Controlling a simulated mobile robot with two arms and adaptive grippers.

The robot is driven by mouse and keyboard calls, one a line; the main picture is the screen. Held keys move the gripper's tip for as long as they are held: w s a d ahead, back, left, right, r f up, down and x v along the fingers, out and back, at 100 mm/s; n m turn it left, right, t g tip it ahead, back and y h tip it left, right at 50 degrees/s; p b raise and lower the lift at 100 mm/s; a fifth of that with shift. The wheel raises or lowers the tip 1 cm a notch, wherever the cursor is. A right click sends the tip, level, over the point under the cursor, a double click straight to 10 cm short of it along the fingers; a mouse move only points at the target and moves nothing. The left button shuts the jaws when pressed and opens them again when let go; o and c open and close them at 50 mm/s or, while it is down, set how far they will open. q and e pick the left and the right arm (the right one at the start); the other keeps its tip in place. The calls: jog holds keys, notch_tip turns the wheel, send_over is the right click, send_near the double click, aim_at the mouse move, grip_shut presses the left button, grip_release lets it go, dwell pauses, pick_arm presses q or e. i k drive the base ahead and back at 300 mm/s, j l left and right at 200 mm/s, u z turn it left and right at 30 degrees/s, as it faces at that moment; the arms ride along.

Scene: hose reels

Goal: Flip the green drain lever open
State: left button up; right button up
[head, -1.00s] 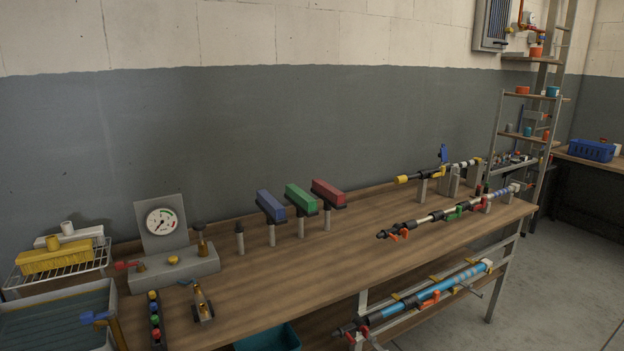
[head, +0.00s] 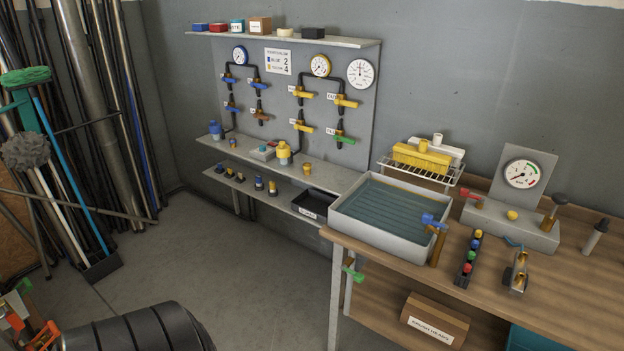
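A green lever (head: 352,271) sticks out below the grey water basin (head: 392,248), near the front left leg of the bench. The lever looks small and slanted, and I cannot tell its exact setting. A second green handle (head: 345,138) sits on a valve at the lower right of the grey wall panel (head: 283,130), pointing to the right. The basin holds bluish water and stands on the left end of the wooden bench. Neither of my grippers is in view.
A blue-handled tap (head: 434,221) stands at the basin's right front corner. A cardboard box (head: 435,319) lies on the lower shelf. A black ribbed drum (head: 140,329) is at the bottom left. Brooms and poles lean on the left wall. The floor (head: 240,270) before the panel is clear.

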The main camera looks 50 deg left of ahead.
aim_at(359, 278)
jog(key=u, duration=1.3)
